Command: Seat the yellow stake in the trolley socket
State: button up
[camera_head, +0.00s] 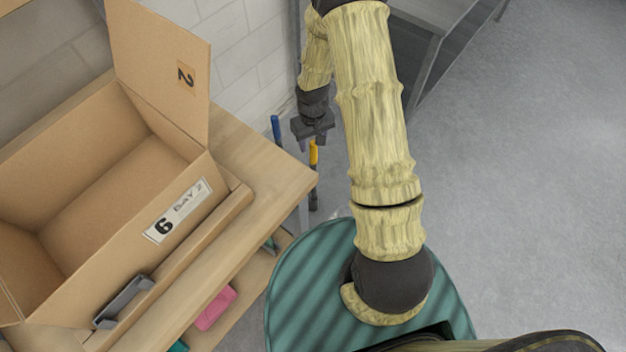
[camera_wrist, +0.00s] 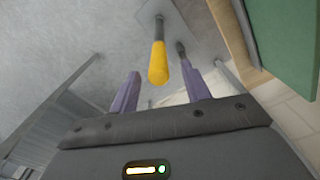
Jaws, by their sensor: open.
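The yellow stake (camera_head: 313,153) shows just below my gripper (camera_head: 311,138) in the head view, with a dark lower part under it. In the wrist view the yellow stake (camera_wrist: 158,62) points its yellow end toward the camera. It lies between the lines of the two purple fingers of my open gripper (camera_wrist: 160,70), seemingly at or just beyond their tips. I see no contact with the fingers. Its dark shaft runs back to a grey plate (camera_wrist: 178,22). I cannot make out the trolley socket, or how the stake's foot is held.
A dark post (camera_wrist: 182,49) stands right of the stake in the wrist view. A blue post (camera_head: 276,129) is left of my gripper in the head view. A wooden bench (camera_head: 262,165) bears an open cardboard box (camera_head: 125,243). A grey metal frame (camera_head: 425,55) stands behind; floor at right is clear.

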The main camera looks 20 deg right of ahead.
jog(key=shift+f, duration=0.8)
grip_shut()
